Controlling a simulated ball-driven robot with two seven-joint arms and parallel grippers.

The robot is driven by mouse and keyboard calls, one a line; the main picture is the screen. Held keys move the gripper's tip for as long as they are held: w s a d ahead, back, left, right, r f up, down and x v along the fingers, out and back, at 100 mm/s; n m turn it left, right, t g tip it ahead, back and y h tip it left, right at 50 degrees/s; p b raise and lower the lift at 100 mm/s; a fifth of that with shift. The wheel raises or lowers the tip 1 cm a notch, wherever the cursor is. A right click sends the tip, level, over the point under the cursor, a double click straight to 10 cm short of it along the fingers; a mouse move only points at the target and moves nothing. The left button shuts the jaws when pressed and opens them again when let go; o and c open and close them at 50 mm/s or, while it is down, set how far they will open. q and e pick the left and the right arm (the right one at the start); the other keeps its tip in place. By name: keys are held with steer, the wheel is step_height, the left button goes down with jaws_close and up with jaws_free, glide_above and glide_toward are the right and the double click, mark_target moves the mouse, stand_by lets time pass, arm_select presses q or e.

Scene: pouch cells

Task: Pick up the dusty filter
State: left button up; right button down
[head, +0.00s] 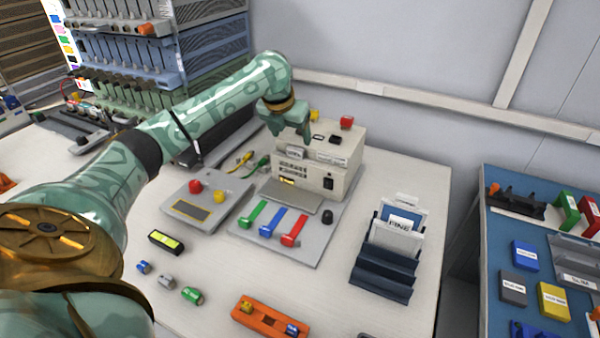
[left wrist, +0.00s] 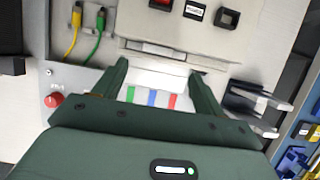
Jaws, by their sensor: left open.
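A beige machine (head: 345,165) stands on a grey base plate at the back of the table. My left gripper (head: 291,130) is above the machine's left front part, pointing down. In the left wrist view my left gripper (left wrist: 160,72) is open, with a pale flat panel (left wrist: 158,77) beyond and between its fingers. I cannot tell whether this panel is the dusty filter or whether the fingers touch it. A dark rack (head: 383,274) at the right holds upright panels, one a white panel labelled FINE (head: 398,228). No panel is clearly marked dusty. My right gripper is not in view.
Green, blue and red levers (head: 271,221) lie in front of the machine. A control box (head: 203,205) with red and yellow buttons is left of it. An orange tray (head: 270,318) is at the front. A blue table (head: 500,235) with parts stands at the right.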

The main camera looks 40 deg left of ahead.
mark_target(294, 149)
arm_select(q)
steer(key=b+x, duration=0.4)
steer(key=x, duration=0.3)
steer(key=shift+s+a+f, duration=0.1)
steer(key=shift+a+f, duration=0.05)
steer(key=shift+f, duration=0.1)
steer(key=shift+r, duration=0.3)
steer(key=shift+c, duration=0.6)
steer(key=c, duration=1.2)
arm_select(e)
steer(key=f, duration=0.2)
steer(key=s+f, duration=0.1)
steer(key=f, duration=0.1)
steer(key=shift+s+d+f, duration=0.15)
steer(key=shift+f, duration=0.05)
arm_select(q)
steer(key=shift+r, duration=0.1)
